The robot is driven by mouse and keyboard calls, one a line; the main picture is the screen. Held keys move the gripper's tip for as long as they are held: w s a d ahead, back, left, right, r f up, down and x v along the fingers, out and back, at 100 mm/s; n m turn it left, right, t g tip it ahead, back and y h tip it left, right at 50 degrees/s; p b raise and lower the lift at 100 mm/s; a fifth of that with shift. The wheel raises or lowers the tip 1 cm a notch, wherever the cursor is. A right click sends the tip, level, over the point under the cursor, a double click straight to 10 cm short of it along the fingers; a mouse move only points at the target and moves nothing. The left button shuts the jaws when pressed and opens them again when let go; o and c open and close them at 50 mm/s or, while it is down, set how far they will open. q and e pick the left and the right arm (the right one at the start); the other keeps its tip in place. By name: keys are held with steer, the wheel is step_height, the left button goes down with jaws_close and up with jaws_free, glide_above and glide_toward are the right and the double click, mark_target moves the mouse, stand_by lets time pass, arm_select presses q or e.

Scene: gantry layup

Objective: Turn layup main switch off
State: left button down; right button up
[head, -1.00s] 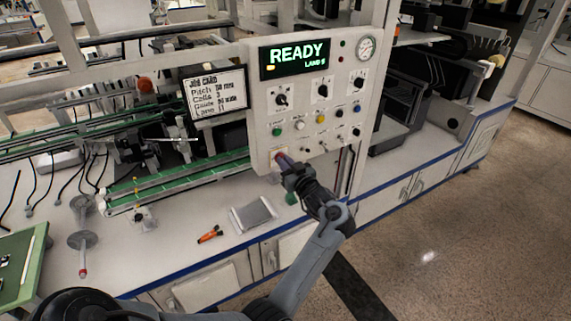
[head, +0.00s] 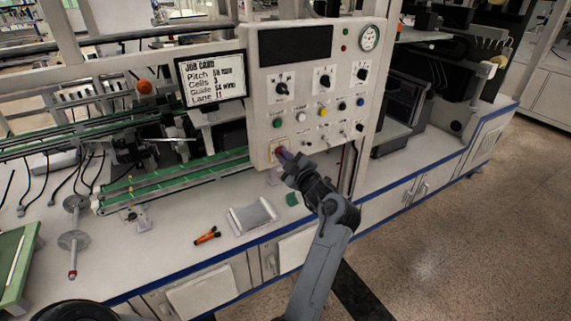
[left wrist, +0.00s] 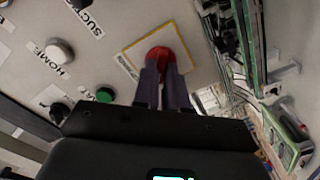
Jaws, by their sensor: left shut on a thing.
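The main switch is a red knob (left wrist: 162,58) on a yellow-edged plate at the lower left of the control panel (head: 262,100). My left gripper (head: 281,154) is at that corner of the panel, and its fingers are shut on the red knob. In the left wrist view my left gripper (left wrist: 161,72) has both fingers against the knob and hides part of it. The panel's display (head: 295,45) is dark. My right gripper is not in view.
The panel also carries black rotary knobs (head: 323,77), coloured buttons and a gauge (head: 369,37). A job card (head: 212,80) stands left of it. An orange-handled tool (head: 207,236) and a grey tray (head: 252,215) lie on the bench below.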

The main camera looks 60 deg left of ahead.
arm_select(q)
steer(key=n+b, duration=0.7)
steer(key=n, duration=0.1)
steer(key=shift+f, duration=0.1)
stand_by(0.4)
steer(key=c, duration=1.2)
jaws_free()
